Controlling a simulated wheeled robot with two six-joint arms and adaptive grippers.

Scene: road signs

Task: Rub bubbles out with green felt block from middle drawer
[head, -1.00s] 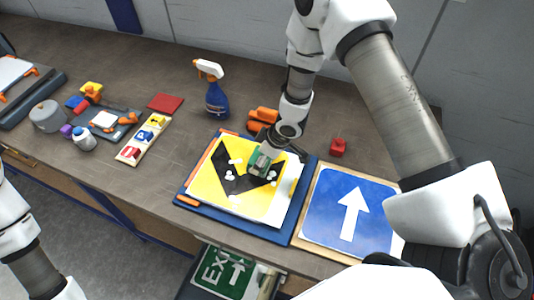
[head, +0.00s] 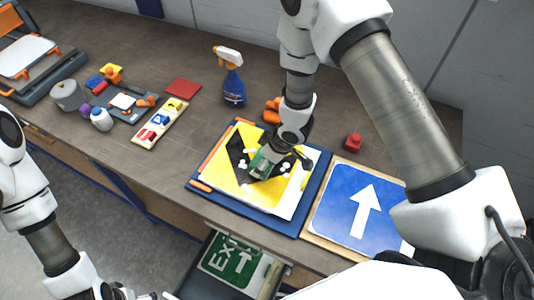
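My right gripper (head: 268,157) is over the yellow and black sign (head: 217,174), shut on the green felt block (head: 259,163). The block is at or just above the sign's face; I cannot tell if it touches. Several small white bubbles (head: 243,165) show around the block. The sign lies on a white sheet on a blue board (head: 318,178). The open drawer (head: 205,287) below the bench holds a green EXIT sign (head: 230,262). My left gripper (head: 135,296) is at the bottom edge, mostly cut off.
A blue arrow sign (head: 345,192) lies right of the board. A spray bottle (head: 233,85), red felt (head: 183,88), red block (head: 353,142), small-sign rack (head: 158,124), tool tray (head: 130,107) and grey roll (head: 68,95) stand on the bench (head: 140,61).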

